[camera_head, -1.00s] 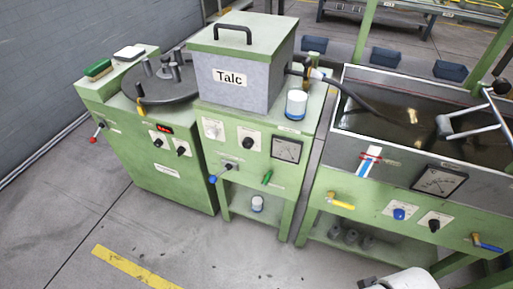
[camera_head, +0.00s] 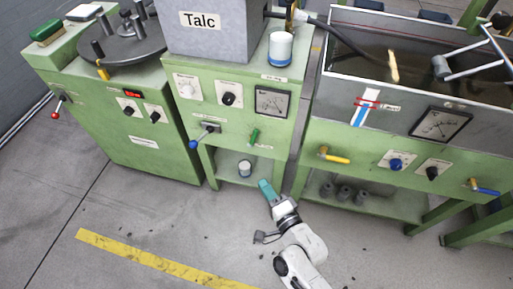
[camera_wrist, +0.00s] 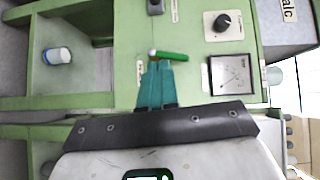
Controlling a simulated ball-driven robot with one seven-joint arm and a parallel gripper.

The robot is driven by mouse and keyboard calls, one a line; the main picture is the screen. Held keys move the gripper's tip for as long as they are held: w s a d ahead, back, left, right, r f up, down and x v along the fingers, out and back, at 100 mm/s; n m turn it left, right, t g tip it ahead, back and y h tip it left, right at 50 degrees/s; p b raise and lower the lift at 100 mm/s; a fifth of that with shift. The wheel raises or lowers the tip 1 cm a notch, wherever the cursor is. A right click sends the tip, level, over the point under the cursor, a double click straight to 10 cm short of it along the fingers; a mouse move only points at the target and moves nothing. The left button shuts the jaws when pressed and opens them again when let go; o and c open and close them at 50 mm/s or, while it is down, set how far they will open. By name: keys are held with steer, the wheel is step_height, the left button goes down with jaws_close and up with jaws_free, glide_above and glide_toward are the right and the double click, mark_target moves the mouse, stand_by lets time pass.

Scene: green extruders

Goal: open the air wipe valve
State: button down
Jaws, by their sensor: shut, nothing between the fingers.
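A small valve with a green handle (camera_head: 254,136) is on the front of the green talc cabinet, below the dial gauge; its label is too small to read. In the wrist view the green handle (camera_wrist: 172,56) lies crosswise just beyond my fingertips, with its pale pivot end at the left. My gripper (camera_head: 267,188) has teal fingers and is shut and empty, below the valve in the head view. The fingers (camera_wrist: 158,72) look close to the handle; I cannot tell whether they touch. A yellow-handled valve (camera_head: 335,157) is on the tank's green front.
A blue-tipped lever (camera_head: 204,137) is left of the green valve. The gauge (camera_head: 271,103) and black knob (camera_head: 230,99) sit above it. The open shelf below holds a small white-and-blue container (camera_head: 245,168). A water tank (camera_head: 420,85) stands right.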

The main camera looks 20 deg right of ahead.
steer(key=m+t+h, duration=0.1)
steer(key=m, duration=0.1)
steer(key=m+t+h+b, duration=0.1)
steer(key=m+h, duration=0.1)
steer(key=m, duration=0.1)
glide_toward(254, 138)
steer(key=w, duration=0.7)
steer(key=shift+s+d+r, duration=0.1)
steer(key=shift+d+r, duration=0.05)
steer(key=shift+r, duration=0.15)
